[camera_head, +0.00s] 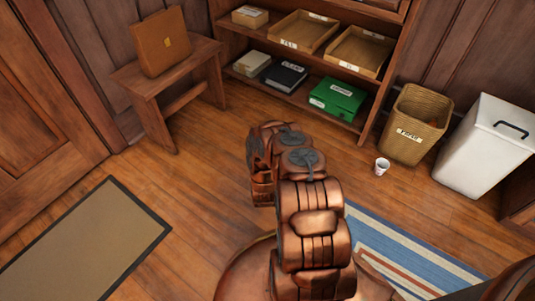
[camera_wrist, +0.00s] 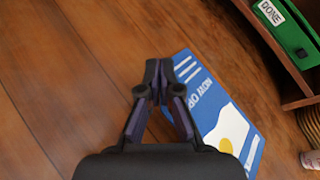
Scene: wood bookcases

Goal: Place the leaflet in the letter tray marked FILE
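The leaflet (camera_wrist: 225,125) is blue with white lettering and a white and yellow patch, and shows in the wrist view. My gripper (camera_wrist: 158,70) has its fingers close together at the leaflet's edge, and it appears shut on the leaflet. The exact pinch is hidden behind the fingers. In the head view my arm covers the fingertips and the leaflet. Two open wooden letter trays, a left one (camera_head: 284,44) and a right one (camera_head: 345,67), stand on the bookcase's upper shelf. Their labels are too small to read surely.
The bookcase's lower shelf (camera_head: 292,99) holds a green box (camera_head: 338,104), a black binder (camera_head: 286,82) and a pale box (camera_head: 252,69). A bench (camera_head: 145,82) with a case (camera_head: 163,48) is left.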

